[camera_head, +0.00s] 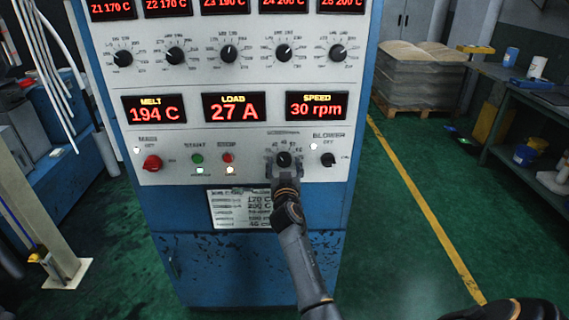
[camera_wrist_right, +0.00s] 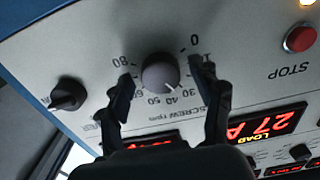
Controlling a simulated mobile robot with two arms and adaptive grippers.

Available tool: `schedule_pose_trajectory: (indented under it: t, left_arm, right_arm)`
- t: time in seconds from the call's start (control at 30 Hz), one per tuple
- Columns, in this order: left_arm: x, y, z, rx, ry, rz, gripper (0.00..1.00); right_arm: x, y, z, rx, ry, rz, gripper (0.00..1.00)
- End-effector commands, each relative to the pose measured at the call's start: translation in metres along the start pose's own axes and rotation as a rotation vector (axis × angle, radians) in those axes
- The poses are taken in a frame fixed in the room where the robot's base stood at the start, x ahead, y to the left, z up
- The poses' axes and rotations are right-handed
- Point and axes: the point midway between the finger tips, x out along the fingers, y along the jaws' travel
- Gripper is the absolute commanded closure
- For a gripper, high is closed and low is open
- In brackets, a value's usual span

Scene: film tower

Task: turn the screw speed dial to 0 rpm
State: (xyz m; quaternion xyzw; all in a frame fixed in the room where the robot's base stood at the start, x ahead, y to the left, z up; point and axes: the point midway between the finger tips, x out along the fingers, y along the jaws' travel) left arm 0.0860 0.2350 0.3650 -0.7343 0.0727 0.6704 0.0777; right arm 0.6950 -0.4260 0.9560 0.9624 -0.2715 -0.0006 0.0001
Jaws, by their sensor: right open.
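The screw speed dial (camera_head: 284,158) is a dark round knob on the lower right of the white control panel. In the right wrist view the dial (camera_wrist_right: 160,71) shows a white pointer mark near the 30 on its printed scale; the 0 is at its upper right. The speed display (camera_head: 317,106) reads 30 rpm. My right gripper (camera_head: 283,169) is at the dial. In the wrist view its fingers (camera_wrist_right: 167,80) are open, one on each side of the knob, with visible gaps. My left gripper is not in view.
A red stop button (camera_wrist_right: 301,39) and a black blower knob (camera_wrist_right: 68,94) flank the dial. A green start button (camera_head: 197,158) and red mains switch (camera_head: 152,163) are farther left. A workbench (camera_head: 540,110) stands right. Green floor is clear beside the cabinet.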

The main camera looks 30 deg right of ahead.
Motion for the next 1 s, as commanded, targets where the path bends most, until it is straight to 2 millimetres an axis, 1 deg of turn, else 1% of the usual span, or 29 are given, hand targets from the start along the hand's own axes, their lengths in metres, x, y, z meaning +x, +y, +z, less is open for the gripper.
schedule_pose_trajectory:
  t: [0.13,0.4,0.6,0.77,1.0]
  left_arm:
    - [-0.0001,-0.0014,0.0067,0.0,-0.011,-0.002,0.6]
    - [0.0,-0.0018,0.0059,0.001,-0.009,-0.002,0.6]
    - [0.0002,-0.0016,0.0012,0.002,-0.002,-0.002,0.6]
    - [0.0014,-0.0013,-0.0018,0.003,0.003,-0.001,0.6]
    - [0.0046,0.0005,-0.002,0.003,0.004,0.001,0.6]
  right_arm:
    - [-0.0001,-0.0002,0.0003,0.0,-0.001,0.0,0.35]
    - [0.0,-0.0001,0.0002,0.0,0.0,0.0,0.89]
    - [0.0001,-0.0001,0.0002,-0.007,0.0,0.0,0.89]
    - [0.0001,-0.0001,0.0003,-0.049,0.0,-0.001,0.89]
    - [0.0003,0.0008,0.0002,-0.2,0.001,0.0,0.89]
